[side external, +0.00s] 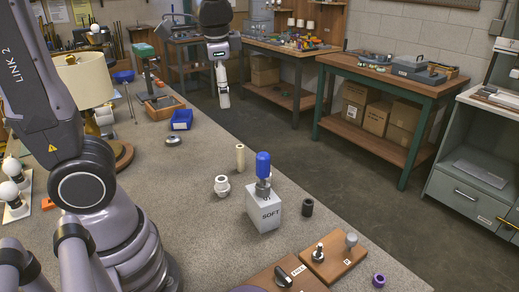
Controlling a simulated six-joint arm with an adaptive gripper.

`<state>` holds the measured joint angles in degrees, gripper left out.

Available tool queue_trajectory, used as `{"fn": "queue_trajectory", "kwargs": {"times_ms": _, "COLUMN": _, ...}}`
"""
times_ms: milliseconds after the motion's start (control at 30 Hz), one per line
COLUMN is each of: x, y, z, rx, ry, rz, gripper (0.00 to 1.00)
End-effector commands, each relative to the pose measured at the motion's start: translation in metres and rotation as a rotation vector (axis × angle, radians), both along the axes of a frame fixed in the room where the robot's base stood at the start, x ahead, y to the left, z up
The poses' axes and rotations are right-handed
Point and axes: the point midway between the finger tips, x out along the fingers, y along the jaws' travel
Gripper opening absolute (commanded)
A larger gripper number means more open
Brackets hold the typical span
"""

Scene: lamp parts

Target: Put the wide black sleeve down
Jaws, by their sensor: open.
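A black sleeve (307,208) stands upright on the grey speckled tabletop (345,240), just right of the white block marked SOFT (263,213). I cannot tell whether it is the wide one. My gripper (223,101) hangs pointing down in the upper middle of the side external view, well apart from the sleeve. It is open, and nothing shows between its fingers. The fingers look narrow from this side.
A blue-topped part (263,166) stands on the SOFT block. A cream tube (240,157) and white socket (222,187) stand left of it. Wooden boards with metal fittings (331,260) and a purple ring (379,280) lie in front. The tabletop behind the tube is mostly clear.

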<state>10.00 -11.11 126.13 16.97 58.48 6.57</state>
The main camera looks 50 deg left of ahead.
Motion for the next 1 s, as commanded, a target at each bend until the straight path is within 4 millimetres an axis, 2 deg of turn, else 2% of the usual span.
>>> {"fn": "queue_trajectory", "kwargs": {"times_ms": 33, "x": -0.022, "y": 0.004, "z": 0.008, "rx": -0.059, "ry": -0.067, "rz": 0.065, "gripper": 0.59}}
{"fn": "queue_trajectory", "kwargs": {"times_ms": 100, "x": -0.048, "y": 0.004, "z": 0.013, "rx": -0.141, "ry": -0.146, "rz": 0.148, "gripper": 0.59}}
{"fn": "queue_trajectory", "kwargs": {"times_ms": 200, "x": -0.076, "y": 0.002, "z": 0.015, "rx": -0.238, "ry": -0.243, "rz": 0.244, "gripper": 0.59}}
{"fn": "queue_trajectory", "kwargs": {"times_ms": 333, "x": -0.098, "y": -0.001, "z": 0.013, "rx": -0.321, "ry": -0.326, "rz": 0.323, "gripper": 0.59}}
{"fn": "queue_trajectory", "kwargs": {"times_ms": 500, "x": -0.107, "y": -0.004, "z": 0.011, "rx": -0.36, "ry": -0.361, "rz": 0.357, "gripper": 0.59}}
{"fn": "queue_trajectory", "kwargs": {"times_ms": 1000, "x": -0.106, "y": -0.004, "z": 0.012, "rx": -0.358, "ry": -0.36, "rz": 0.354, "gripper": 0.59}}
